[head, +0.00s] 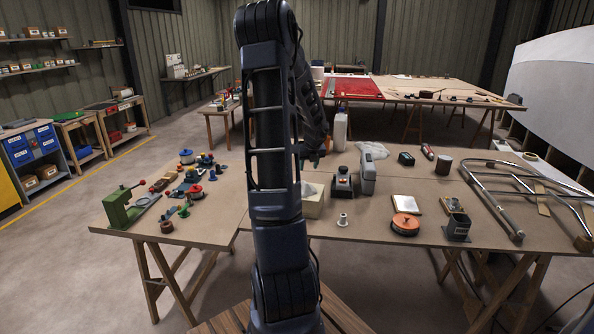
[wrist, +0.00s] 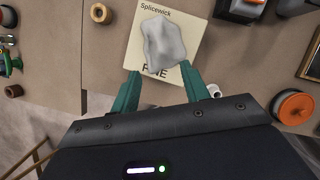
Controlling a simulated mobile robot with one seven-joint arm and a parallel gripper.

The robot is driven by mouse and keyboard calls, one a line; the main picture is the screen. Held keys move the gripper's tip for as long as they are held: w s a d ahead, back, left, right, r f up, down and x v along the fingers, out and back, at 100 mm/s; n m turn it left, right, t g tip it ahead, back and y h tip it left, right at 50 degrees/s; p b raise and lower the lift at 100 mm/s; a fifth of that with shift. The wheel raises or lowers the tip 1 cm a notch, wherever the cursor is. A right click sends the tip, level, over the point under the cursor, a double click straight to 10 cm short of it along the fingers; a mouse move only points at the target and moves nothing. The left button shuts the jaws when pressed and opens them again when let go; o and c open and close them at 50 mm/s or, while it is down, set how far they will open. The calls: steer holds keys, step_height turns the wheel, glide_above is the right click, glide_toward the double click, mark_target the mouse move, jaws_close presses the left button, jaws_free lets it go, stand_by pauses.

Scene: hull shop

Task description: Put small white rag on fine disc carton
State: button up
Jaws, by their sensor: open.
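The small white rag (wrist: 163,42) lies crumpled on top of the fine disc carton (wrist: 185,28), a cream box whose label reads "Splicewick" and, partly covered, "FINE". The rag covers the middle of the carton's top. My gripper (wrist: 160,72) is open, its two teal fingers apart on either side of the rag's near end, and I see no finger closed on the rag. In the head view the carton (head: 313,205) stands on the table, partly hidden behind my arm. My gripper (head: 316,158) shows there above it, largely hidden by my arm.
Right of the carton are a dark device (head: 343,183), a grey device (head: 368,174), a small pale spool (head: 343,220) and an orange disc (head: 405,225). A larger white cloth (head: 373,150) lies further back. A tubular metal frame (head: 520,190) fills the right end. Left are several spools.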

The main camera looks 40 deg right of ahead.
steer(key=s+a+r+n+y, duration=0.1)
steer(key=a+r+n, duration=0.5)
steer(key=a, duration=0.4)
steer(key=s+a+r+n+t+y, duration=0.15)
steer(key=a+r+n, duration=0.25)
steer(key=a+n, duration=0.4)
steer(key=s+a+r+n+g+y, duration=0.15)
steer(key=a+r+n, duration=0.4)
steer(key=a, duration=0.55)
steer(key=s+a+r+n+h, duration=0.2)
steer(key=s+a+n, duration=1.3)
steer(key=s+n, duration=0.3)
steer(key=n, duration=0.3)
steer(key=shift+s+a+r+t, duration=0.2)
steer(key=shift+s+r+t, duration=0.1)
steer(key=shift+r, duration=0.1)
steer(key=shift+o, duration=0.2)
